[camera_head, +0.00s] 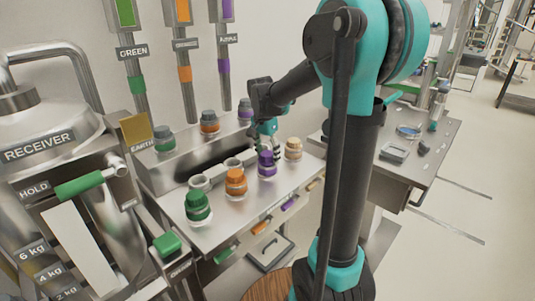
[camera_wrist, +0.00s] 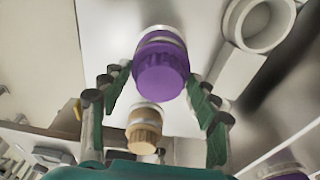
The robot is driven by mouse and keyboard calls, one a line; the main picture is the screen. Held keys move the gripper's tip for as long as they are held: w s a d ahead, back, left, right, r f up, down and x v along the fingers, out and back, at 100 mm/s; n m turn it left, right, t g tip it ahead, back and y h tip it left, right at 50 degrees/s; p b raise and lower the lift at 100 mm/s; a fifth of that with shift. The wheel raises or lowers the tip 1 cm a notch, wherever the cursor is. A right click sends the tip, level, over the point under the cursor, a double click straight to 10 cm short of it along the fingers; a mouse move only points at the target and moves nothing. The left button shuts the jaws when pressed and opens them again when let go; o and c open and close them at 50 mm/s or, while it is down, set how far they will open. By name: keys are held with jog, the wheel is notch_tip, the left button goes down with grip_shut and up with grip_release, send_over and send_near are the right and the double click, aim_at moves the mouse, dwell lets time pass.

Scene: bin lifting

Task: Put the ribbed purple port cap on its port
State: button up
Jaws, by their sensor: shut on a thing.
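The ribbed purple cap (camera_head: 267,166) is in the front row of fittings on the steel bench, between the orange cap (camera_head: 236,184) and the tan cap (camera_head: 293,150). In the wrist view the purple cap (camera_wrist: 160,72) lies between the green fingers of my gripper (camera_wrist: 160,88), with a pale collar and metal band beyond it. My gripper (camera_head: 266,148) comes down over it from behind and is shut on it. I cannot tell whether the cap is seated on the pale collar or just above it.
A green cap (camera_head: 197,207) stands front left. Two open pale ports (camera_head: 199,183) (camera_head: 232,164) stand behind the front row. Grey-topped green (camera_head: 163,140), orange (camera_head: 208,124) and purple (camera_head: 245,110) fittings stand on the raised back ledge. The receiver tank (camera_head: 40,150) is at left.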

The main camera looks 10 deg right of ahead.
jog(key=shift+f, duration=0.25)
dwell(0.5)
jog(key=o, duration=1.5)
jog(key=shift+c, duration=0.2)
notch_tip(320, 180, up, 12)
jog(key=a, duration=0.1)
jog(key=shift+s, duration=0.45)
jog(key=shift+a, duration=0.1)
